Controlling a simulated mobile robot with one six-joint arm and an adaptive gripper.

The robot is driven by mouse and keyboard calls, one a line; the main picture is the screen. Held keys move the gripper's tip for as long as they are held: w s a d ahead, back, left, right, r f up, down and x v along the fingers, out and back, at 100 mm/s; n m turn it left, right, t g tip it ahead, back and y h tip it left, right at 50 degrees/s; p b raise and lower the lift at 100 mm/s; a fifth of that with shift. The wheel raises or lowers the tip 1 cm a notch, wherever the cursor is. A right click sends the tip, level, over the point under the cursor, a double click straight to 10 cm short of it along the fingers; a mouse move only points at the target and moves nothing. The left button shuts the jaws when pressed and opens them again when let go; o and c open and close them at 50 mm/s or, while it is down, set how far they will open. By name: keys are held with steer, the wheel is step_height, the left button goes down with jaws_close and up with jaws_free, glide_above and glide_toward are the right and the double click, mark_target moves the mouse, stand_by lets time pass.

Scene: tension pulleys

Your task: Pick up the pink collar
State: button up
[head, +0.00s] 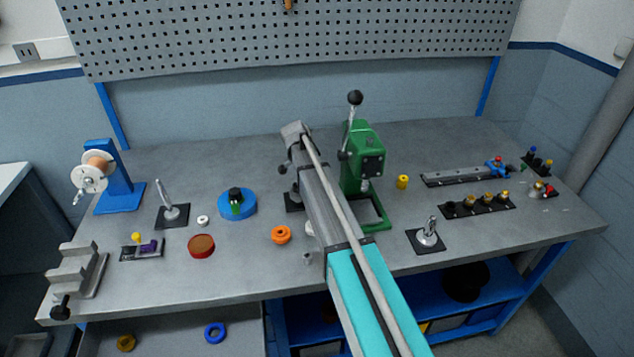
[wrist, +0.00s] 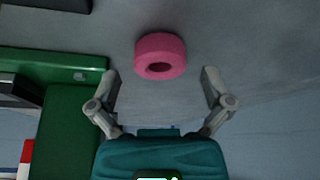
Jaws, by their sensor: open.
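The pink collar (wrist: 160,56) is a thick ring with a dark central hole, standing on the grey bench top in the wrist view. It lies just beyond and between the fingertips of my gripper (wrist: 161,78). My gripper is open, with its two fingers spread wide and nothing held between them. In the head view the pink collar does not show; my arm covers that part of the bench.
A green press (head: 362,165) stands close beside my arm; its green base (wrist: 70,115) is left of my gripper in the wrist view. An orange ring (head: 281,235), a blue disc (head: 252,207) and a yellow piece (head: 402,182) lie on the bench (head: 330,275).

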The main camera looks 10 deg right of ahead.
steer(key=shift+w+d+f+b, duration=0.1)
steer(key=shift+d+f+b, duration=0.15)
steer(key=shift+f+b, duration=0.35)
steer(key=shift+f, duration=0.1)
steer(key=c, duration=1.2)
steer(key=shift+o, duration=0.2)
steer(key=shift+p, duration=0.3)
step_height(320, 180, up, 3)
steer(key=shift+f+p, duration=0.1)
steer(key=shift+p, duration=1.15)
steer(key=s+r+p, duration=1)
steer(key=s, duration=0.4)
steer(key=shift+d+r, duration=0.15)
steer(key=shift+d, duration=0.15)
